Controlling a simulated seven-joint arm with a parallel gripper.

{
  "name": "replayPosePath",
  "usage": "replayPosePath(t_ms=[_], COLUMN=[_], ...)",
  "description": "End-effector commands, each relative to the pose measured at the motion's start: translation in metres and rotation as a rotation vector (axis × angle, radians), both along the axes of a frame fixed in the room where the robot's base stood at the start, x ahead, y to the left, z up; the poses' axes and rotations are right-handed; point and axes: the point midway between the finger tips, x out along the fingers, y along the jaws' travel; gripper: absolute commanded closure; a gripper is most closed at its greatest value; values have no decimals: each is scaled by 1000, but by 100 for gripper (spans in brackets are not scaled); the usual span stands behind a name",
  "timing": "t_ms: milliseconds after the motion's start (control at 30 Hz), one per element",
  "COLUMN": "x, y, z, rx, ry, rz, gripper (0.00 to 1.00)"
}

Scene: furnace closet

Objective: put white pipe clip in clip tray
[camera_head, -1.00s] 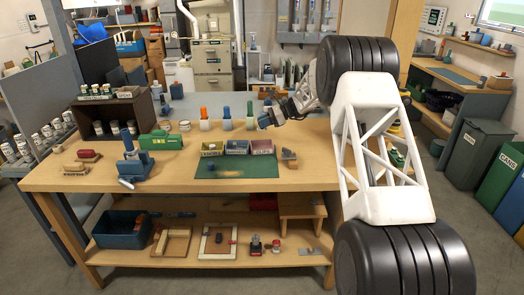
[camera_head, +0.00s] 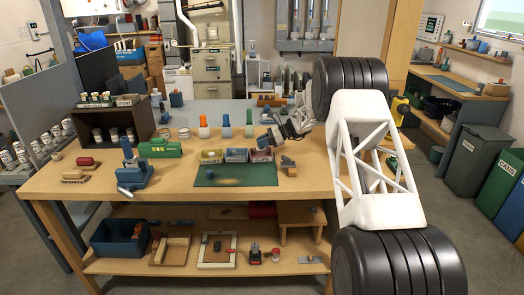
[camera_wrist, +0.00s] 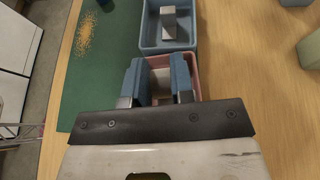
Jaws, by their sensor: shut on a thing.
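My gripper (camera_wrist: 158,80) has two blue fingers that sit over the pink tray (camera_wrist: 158,61) in the wrist view. A pale, whitish piece (camera_wrist: 160,84) shows between them, probably the white pipe clip; its shape is mostly hidden. In the head view my gripper (camera_head: 266,141) is just above the pink tray (camera_head: 262,156), the right one of three small trays. The blue tray (camera_head: 236,156) is in the middle, and in the wrist view it (camera_wrist: 147,35) holds a grey-white block (camera_wrist: 169,22). The yellow tray (camera_head: 211,157) is at left. I cannot tell which is the clip tray.
A green mat (camera_head: 235,176) lies in front of the trays. Orange (camera_head: 203,129), blue and green bottles stand behind them. A small brown-grey object (camera_head: 288,164) is right of the pink tray. A green box (camera_head: 160,149) and a blue tool (camera_head: 133,175) stand left.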

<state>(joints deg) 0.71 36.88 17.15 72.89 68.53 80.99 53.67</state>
Motion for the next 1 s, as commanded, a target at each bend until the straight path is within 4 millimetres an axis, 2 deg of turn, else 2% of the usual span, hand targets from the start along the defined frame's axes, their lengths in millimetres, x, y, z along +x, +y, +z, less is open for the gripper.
replayPosePath(t_ms=[367,700,1000], x=[0,0,0], y=[0,0,0], z=[-3,-34,-38], rx=[0,1,0], ry=[0,1,0], rz=[0,0,0], gripper=[100,100,100])
